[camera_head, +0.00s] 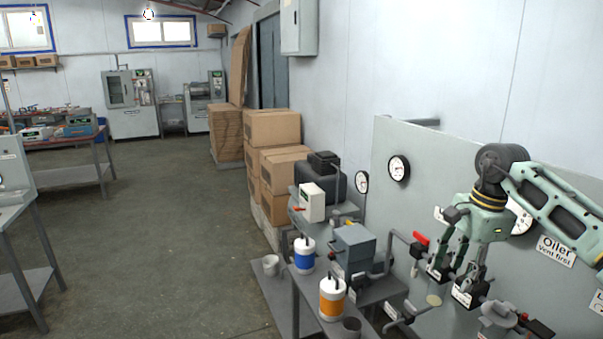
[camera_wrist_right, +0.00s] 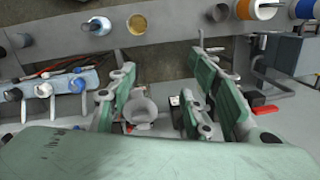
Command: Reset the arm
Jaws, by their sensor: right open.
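My right arm (camera_head: 558,205) comes in from the right in the head view, pale green and dark grey. My right gripper (camera_head: 458,270) points down in front of the grey panel (camera_head: 398,133), with its fingers apart. In the right wrist view the fingers of my right gripper (camera_wrist_right: 165,85) are spread, with nothing held between them. A round pale grey fitting (camera_wrist_right: 140,110) shows in the space between the fingers. The fingers partly hide small black fittings on the panel, and I cannot tell whether they touch. My left gripper is not in view.
A red-handled valve (camera_head: 420,239) is just left of my right gripper. An orange-banded container (camera_head: 332,298) and a blue-banded container (camera_head: 304,255) stand on a narrow bench. Cardboard boxes (camera_head: 272,128) are stacked along the wall. The floor (camera_head: 150,240) at left centre is clear.

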